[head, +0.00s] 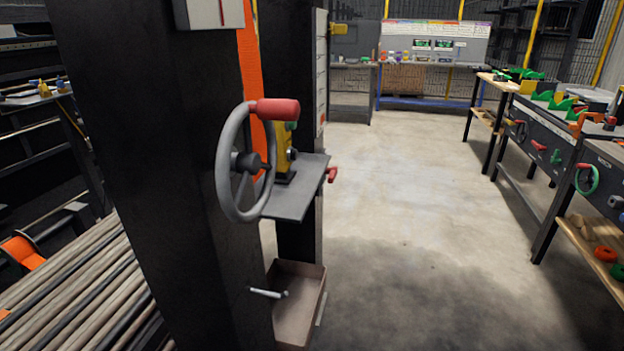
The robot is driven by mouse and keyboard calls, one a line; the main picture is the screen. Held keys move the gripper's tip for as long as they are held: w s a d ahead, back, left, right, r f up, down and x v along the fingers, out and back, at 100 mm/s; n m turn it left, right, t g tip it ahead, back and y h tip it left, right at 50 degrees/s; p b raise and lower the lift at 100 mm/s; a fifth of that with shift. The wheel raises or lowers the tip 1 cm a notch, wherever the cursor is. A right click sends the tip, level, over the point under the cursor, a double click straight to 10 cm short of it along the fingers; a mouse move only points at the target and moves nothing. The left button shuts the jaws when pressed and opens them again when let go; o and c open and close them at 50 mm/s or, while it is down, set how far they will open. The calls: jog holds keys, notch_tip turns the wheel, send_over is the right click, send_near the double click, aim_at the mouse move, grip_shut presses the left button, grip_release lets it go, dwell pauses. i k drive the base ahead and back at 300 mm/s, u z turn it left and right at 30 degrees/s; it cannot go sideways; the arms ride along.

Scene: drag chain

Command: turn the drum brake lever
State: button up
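My gripper is not in view. I cannot tell for sure which part is the drum brake lever. A short silvery lever (267,292) sticks out to the right, low on the dark upright post. Higher on the post is a grey handwheel (221,165) with a red knob (276,110). A small red handle (332,174) shows at the edge of a grey shelf plate, just right of the wheel. Nothing touches these parts.
The dark post (150,170) fills the left foreground. An open box (315,285) stands low behind the lever. Long bars (80,290) lie at lower left. Benches (540,145) with green and red parts line the right. The concrete floor (410,190) between is clear.

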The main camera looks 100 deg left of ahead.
aim_at(333, 172)
jog(key=u, duration=3.6)
jog(key=k, duration=1.05)
jog(key=z, duration=0.85)
jog(key=i, duration=1.05)
jog(key=z, duration=0.15)
